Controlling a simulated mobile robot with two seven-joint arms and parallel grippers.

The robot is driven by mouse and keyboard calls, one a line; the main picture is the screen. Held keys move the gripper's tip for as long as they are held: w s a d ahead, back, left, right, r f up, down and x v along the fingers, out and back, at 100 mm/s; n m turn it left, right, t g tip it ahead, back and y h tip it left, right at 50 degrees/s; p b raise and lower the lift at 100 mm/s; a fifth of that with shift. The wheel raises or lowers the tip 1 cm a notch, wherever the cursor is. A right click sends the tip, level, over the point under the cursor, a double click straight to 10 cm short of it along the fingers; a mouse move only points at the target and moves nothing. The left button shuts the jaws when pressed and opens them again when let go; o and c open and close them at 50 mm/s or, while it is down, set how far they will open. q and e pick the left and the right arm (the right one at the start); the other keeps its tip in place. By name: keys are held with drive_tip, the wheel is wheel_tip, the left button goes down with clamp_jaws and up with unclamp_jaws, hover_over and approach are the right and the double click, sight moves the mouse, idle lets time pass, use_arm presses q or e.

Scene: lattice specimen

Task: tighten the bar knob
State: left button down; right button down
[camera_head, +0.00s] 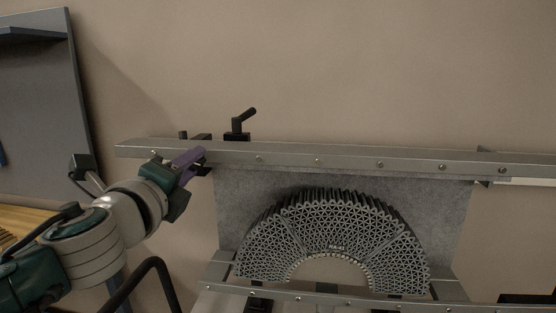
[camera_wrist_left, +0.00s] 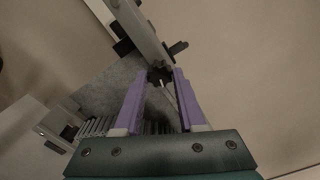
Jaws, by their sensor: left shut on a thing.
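The bar knob is a dark, lobed knob (camera_wrist_left: 160,76) between the purple fingertips in the left wrist view. It sits beside the metal bar; in the head view I cannot make it out behind the gripper. My left gripper (camera_head: 190,165) is at the left part of the long metal bar (camera_head: 340,160), in front of its face. It also shows in the left wrist view (camera_wrist_left: 161,82), its two purple fingers shut on the knob. My right gripper is in neither view.
A black clamp lever (camera_head: 240,124) stands up on the bar. Below hangs a grey felt panel (camera_head: 232,200) with an arched lattice specimen (camera_head: 335,228) in front. A lower rail (camera_head: 330,299) runs underneath. A grey board (camera_head: 40,100) stands at left. The wall above the bar is clear.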

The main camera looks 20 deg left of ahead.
use_arm(q)
drive_tip(key=shift+a+m+p, duration=0.15)
drive_tip(key=shift+m+p, duration=2.25)
drive_tip(key=shift+m, duration=6.9)
drive_tip(key=c, duration=0.5)
unclamp_jaws()
drive_tip(key=shift+s, duration=0.1)
drive_tip(key=v, duration=0.9)
drive_tip(key=shift+s, duration=0.4)
